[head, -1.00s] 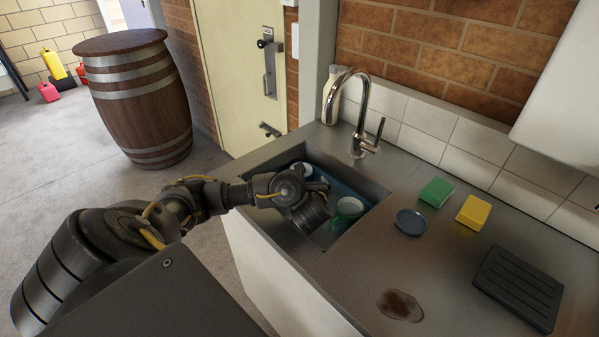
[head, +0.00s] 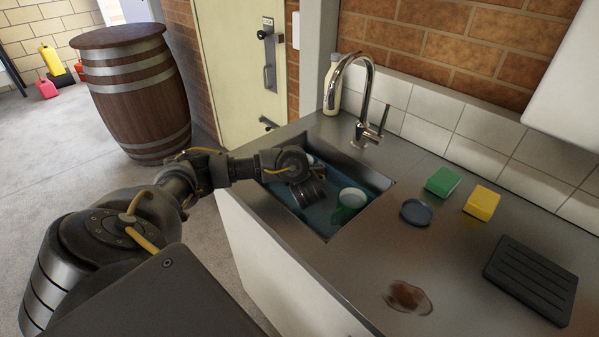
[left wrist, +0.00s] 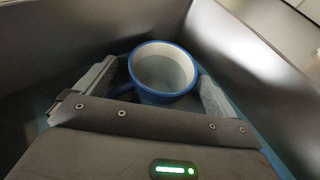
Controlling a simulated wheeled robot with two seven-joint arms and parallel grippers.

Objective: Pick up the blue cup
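The blue cup (left wrist: 164,99), with a white inside, stands in the sink in the left wrist view, its handle towards the left finger. My left gripper (left wrist: 157,74) is open, with one finger on each side of the cup. A gap shows on the right; the handle lies near the left finger. In the head view my left gripper (head: 309,191) is down in the sink (head: 325,231) and mostly hides the blue cup.
A green cup (head: 349,202) stands in the sink, right of my gripper. The tap (head: 362,95) rises behind the sink. A blue dish (head: 416,212), green sponge (head: 443,181), yellow sponge (head: 482,203) and dark rack (head: 530,278) lie on the counter to the right.

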